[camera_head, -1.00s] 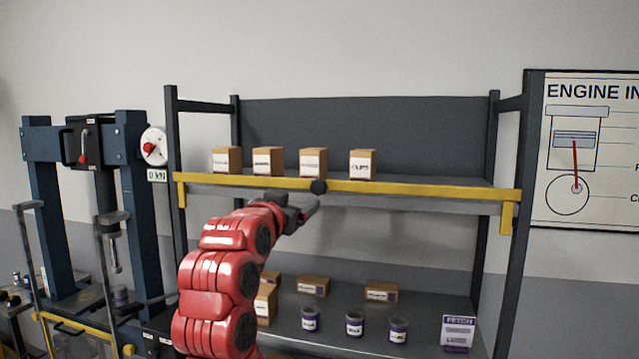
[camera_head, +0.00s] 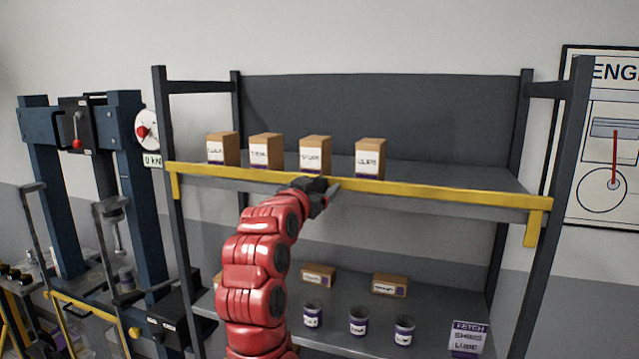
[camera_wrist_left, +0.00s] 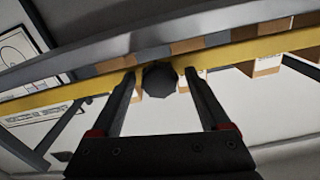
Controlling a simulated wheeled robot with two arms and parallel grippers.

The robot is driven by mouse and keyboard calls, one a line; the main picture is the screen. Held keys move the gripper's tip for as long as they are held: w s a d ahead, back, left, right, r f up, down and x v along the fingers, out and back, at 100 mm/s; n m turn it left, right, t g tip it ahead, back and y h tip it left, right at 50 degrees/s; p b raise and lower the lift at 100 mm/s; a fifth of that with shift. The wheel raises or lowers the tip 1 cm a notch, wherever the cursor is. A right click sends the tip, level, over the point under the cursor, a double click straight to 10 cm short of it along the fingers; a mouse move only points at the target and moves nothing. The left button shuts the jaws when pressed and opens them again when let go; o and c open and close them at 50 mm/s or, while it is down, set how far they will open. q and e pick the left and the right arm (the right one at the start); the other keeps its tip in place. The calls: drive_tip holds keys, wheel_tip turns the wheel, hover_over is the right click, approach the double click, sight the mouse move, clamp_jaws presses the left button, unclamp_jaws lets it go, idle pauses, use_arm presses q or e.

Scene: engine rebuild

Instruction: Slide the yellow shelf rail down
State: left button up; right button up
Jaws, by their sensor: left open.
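The yellow shelf rail (camera_head: 440,192) runs along the front edge of the upper shelf, with a short bracket hanging at each end. My left gripper (camera_head: 325,193) is at the rail's middle, just below and in front of it, and hides part of it. In the left wrist view, the rail (camera_wrist_left: 235,54) crosses behind the fingers. A dark round knob (camera_wrist_left: 160,79) on the rail lies between the two open fingertips. I cannot tell whether either finger touches it. In the head view the knob is hidden behind the gripper. My right gripper is not in view.
Several labelled boxes (camera_head: 314,155) stand on the upper shelf just behind the rail. Purple-labelled jars (camera_head: 358,321), small boxes (camera_head: 389,285) and a sign (camera_head: 468,338) are on the lower shelf. A blue press (camera_head: 128,200) stands at the left.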

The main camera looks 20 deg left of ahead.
use_arm(q)
drive_tip(key=shift+w+f, duration=0.1)
drive_tip(key=shift+w, duration=0.05)
drive_tip(key=c, duration=0.4)
clamp_jaws()
idle(0.7)
